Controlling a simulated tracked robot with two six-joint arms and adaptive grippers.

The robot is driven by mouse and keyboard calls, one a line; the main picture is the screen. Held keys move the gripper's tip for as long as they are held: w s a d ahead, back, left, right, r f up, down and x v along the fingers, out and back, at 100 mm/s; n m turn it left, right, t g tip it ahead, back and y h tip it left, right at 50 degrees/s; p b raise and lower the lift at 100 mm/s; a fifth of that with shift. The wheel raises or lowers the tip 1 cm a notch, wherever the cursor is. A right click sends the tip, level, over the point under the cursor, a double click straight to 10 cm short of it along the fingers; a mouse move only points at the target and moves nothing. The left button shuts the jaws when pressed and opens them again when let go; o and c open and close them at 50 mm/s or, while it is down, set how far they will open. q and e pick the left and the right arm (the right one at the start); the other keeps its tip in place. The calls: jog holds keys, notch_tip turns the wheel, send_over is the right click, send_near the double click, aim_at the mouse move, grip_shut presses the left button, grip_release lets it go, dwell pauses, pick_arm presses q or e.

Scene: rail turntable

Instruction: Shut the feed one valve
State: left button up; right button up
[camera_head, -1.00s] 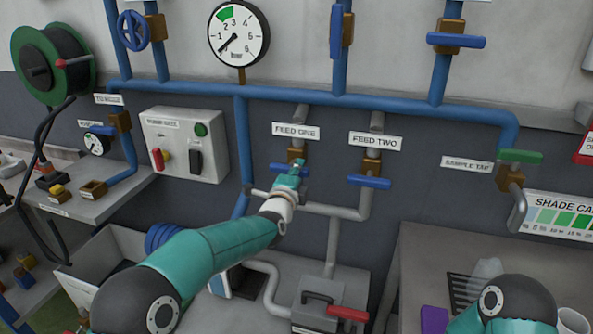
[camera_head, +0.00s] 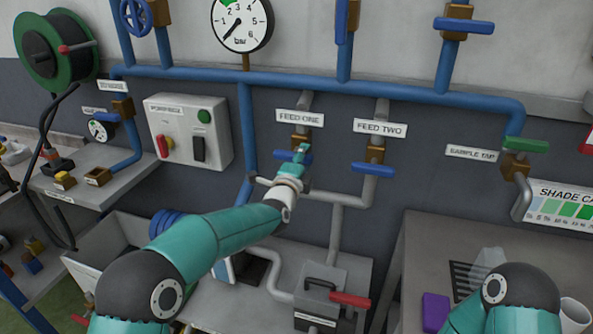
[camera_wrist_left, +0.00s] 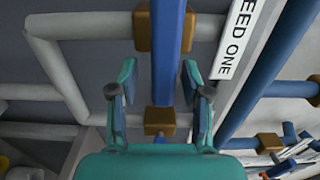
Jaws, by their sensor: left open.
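The feed one valve has a blue bar handle (camera_head: 283,156) under a brass body and the FEED ONE label (camera_head: 300,118). The handle lies level, crosswise to its upright grey pipe. My left gripper (camera_head: 300,157) is open at the handle and partly covers it in the head view. In the left wrist view the blue handle (camera_wrist_left: 167,55) runs between the two spread fingers of the left gripper (camera_wrist_left: 159,85), with a gap on each side. The brass body (camera_wrist_left: 147,31) lies behind the handle. My right gripper is out of view; only part of that arm shows.
The feed two valve (camera_head: 373,168) is close on the right, its blue handle also level. A grey pipe (camera_head: 325,198) runs just below. A control box (camera_head: 190,135) is on the wall at left. A red-handled box (camera_head: 325,292) stands below on the bench.

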pick_arm(q)
jog(key=v, duration=1.1)
jog(key=shift+s, duration=0.35)
jog(key=shift+a, duration=0.1)
